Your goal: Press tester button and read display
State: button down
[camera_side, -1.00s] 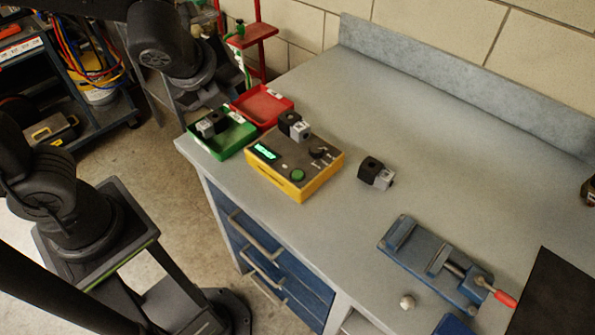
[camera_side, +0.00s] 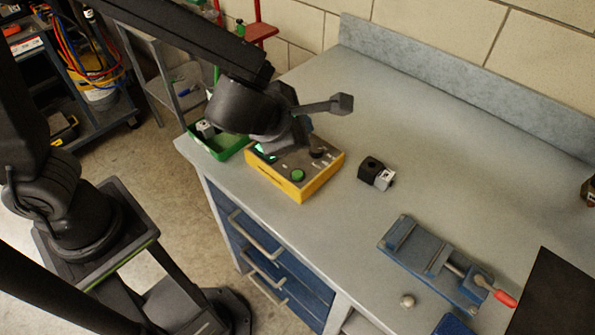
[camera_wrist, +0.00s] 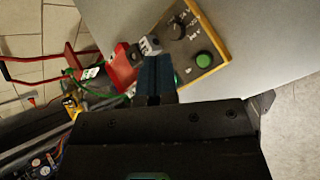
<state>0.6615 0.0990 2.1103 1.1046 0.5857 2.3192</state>
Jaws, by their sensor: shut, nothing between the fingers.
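The yellow tester (camera_side: 318,183) sits on the bench with its grey top facing up. Its round green button (camera_side: 297,175) is uncovered and also shows in the wrist view (camera_wrist: 203,60). The lit green display (camera_side: 266,153) is partly hidden by my arm, and I cannot read it. My gripper is over the back left part of the tester, to the side of the button. In the wrist view its blue fingers (camera_wrist: 157,72) are together and empty. A black-and-grey block (camera_wrist: 150,44) shows just beyond the fingertips; contact with it cannot be told.
A similar block (camera_side: 375,172) lies on the bench right of the tester. The green tray (camera_side: 219,148) is at the left. A blue vise (camera_side: 435,262) is at front right. The back of the bench is clear.

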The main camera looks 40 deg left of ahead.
aim_at(299, 175)
jog(key=shift+f, duration=4.4)
jog(key=shift+f, duration=0.1)
jog(key=shift+f, duration=0.35)
jog(key=shift+f, duration=0.4)
jog(key=shift+r, duration=0.85)
